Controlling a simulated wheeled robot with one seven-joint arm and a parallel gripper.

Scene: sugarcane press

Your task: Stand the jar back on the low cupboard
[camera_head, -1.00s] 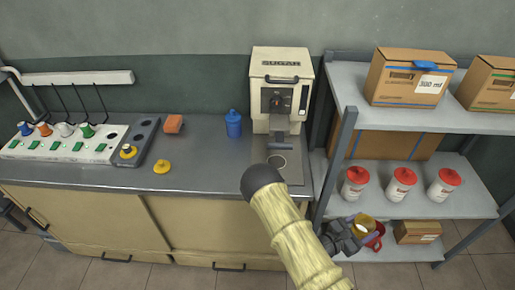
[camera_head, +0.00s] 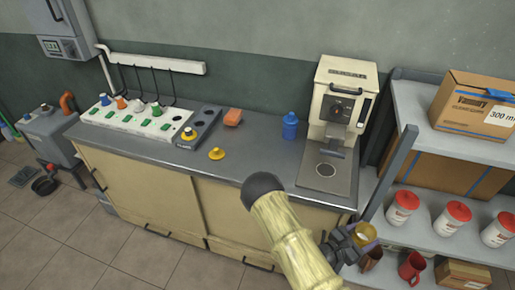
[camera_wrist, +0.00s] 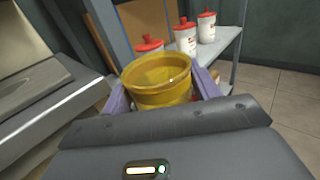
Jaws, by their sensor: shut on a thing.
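The yellow jar (camera_head: 367,231) is in my gripper (camera_head: 352,241), beside the right end of the cupboard and in front of the shelf rack. In the wrist view the jar (camera_wrist: 158,88) has an open top facing up and towards the camera, and the purple fingers of my gripper (camera_wrist: 160,97) are shut on its two sides. Its lower part is hidden. The low cupboard (camera_head: 150,190) has beige doors and a dark grey worktop (camera_head: 243,165). A yellow knobbed lid (camera_head: 216,153) lies on the worktop. My arm hides part of the cupboard's front.
The worktop bears a cream press machine (camera_head: 342,100), a blue bottle (camera_head: 290,126), an orange block (camera_head: 233,117) and a white panel (camera_head: 132,118). The rack (camera_head: 440,135) holds several red-lidded jars (camera_head: 402,207), mugs (camera_head: 411,267) and boxes. Bare worktop shows around the yellow lid.

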